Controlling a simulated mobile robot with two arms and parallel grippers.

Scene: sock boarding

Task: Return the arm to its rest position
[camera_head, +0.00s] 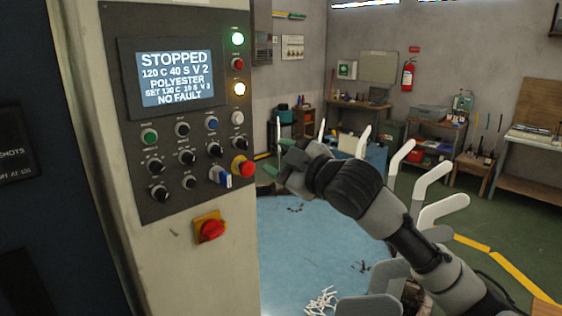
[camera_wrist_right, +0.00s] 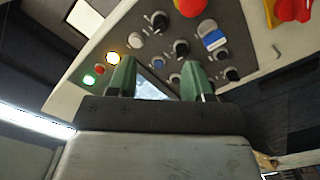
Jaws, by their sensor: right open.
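My right arm (camera_head: 400,235) reaches up from the lower right in the head view. My right gripper (camera_head: 271,168) is beside the right edge of the control panel, close to the red emergency stop button (camera_head: 242,166). In the right wrist view its two green fingers (camera_wrist_right: 157,78) stand apart with nothing between them. The control panel (camera_head: 180,110) has a screen reading STOPPED, NO FAULT, with knobs, buttons and a blue switch (camera_head: 220,177). The switch also shows in the wrist view (camera_wrist_right: 214,40). My left gripper is not in view.
A red rotary switch on a yellow plate (camera_head: 209,229) sits below the panel. White foot-shaped boards (camera_head: 433,180) stand around my arm. White pieces (camera_head: 322,301) lie low on the blue floor (camera_head: 300,240). Workbenches (camera_head: 440,120) and a fire extinguisher (camera_head: 408,75) are far back.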

